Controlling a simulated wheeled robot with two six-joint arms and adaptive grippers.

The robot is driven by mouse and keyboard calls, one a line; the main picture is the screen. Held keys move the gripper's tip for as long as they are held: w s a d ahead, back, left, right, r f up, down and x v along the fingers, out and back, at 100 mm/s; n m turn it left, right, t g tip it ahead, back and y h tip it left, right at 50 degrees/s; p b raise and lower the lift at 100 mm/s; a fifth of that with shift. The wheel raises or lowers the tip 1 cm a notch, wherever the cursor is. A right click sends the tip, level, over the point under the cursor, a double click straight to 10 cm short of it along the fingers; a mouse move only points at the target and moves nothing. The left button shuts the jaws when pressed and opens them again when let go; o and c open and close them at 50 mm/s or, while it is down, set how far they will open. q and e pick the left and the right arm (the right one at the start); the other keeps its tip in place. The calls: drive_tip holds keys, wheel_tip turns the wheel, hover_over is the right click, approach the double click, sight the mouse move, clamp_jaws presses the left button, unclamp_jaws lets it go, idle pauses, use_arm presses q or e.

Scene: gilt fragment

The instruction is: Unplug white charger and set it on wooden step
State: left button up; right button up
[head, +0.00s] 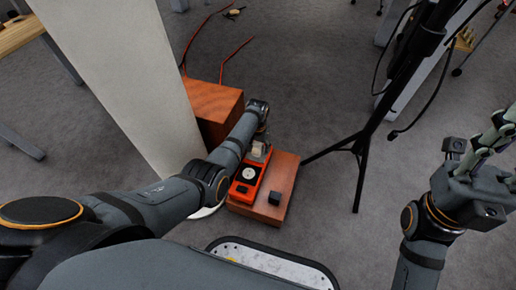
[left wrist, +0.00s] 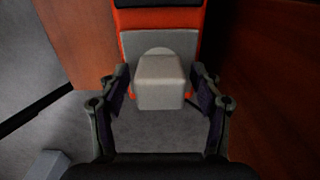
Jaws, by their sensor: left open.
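The white charger (head: 258,153) sits at the far end of an orange-red socket box (head: 236,195), which rests on a low wooden step (head: 286,176). In the left wrist view the charger (left wrist: 161,82) stands out from the grey face of the orange box (left wrist: 132,46). My left gripper (head: 261,140) is at that end of the box. In the left wrist view its open fingers (left wrist: 162,106) stand on either side of the charger, with gaps at both sides. My right gripper (head: 497,135) is at the right edge, away from the box; its fingers are partly cut off.
A small black block (head: 275,198) lies on the step beside the box. A taller wooden block (head: 212,103) and a pale panel (head: 115,75) stand to the left. A black tripod stand (head: 385,110) is to the right. Bare step surface shows on the box's right.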

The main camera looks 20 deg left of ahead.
sight(257, 145)
use_arm(q)
clamp_jaws()
idle(0.4)
drive_tip(key=shift+r+p, duration=1.6)
drive_tip(key=shift+p, duration=0.1)
drive_tip(key=shift+r+p, duration=1.45)
drive_tip(key=shift+p, duration=0.1)
